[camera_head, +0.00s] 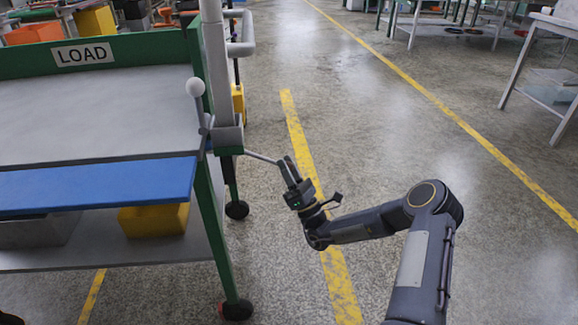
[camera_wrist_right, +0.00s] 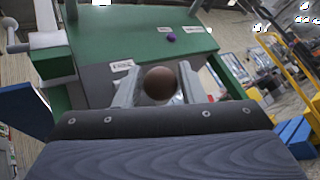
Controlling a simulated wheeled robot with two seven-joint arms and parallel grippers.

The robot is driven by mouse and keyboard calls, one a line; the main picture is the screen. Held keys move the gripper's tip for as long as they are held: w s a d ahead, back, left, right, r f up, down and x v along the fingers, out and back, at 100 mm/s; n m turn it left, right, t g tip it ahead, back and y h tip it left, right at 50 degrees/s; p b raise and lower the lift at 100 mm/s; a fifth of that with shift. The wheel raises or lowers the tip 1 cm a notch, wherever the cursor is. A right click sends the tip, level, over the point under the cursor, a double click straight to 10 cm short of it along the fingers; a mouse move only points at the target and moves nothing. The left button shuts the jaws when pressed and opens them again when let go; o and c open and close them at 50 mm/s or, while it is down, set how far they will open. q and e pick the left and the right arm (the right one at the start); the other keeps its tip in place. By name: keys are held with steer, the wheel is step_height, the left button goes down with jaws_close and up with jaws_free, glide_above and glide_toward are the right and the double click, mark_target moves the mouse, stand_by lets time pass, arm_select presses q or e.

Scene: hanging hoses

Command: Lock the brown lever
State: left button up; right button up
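The brown lever shows in the head view as a thin grey rod (camera_head: 262,158) running from a grey block on the cart's corner post toward my right gripper (camera_head: 288,165). Its round brown knob (camera_wrist_right: 160,84) shows in the right wrist view, between the two fingers of my right gripper (camera_wrist_right: 162,90). The fingers stand on either side of the knob; I cannot tell whether they press on it. In the head view the knob is hidden at the gripper. My left gripper is in neither view.
A green cart with a LOAD sign (camera_head: 84,54), a grey top (camera_head: 90,115) and a blue front panel (camera_head: 100,184) stands on the left. Open floor (camera_head: 390,120) lies right of the cart; tables (camera_head: 545,75) stand farther right.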

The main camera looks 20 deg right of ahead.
steer(key=shift+o, duration=1.1)
steer(key=shift+a+f, duration=0.25)
steer(key=shift+f, duration=0.1)
steer(key=shift+o, duration=0.2)
steer(key=shift+w+r, duration=0.1)
steer(key=shift+s+d, duration=0.15)
steer(key=shift+s, duration=0.05)
steer(key=p+v, duration=0.2)
steer(key=v, duration=0.5)
steer(key=shift+f, duration=0.25)
steer(key=shift+s, duration=0.1)
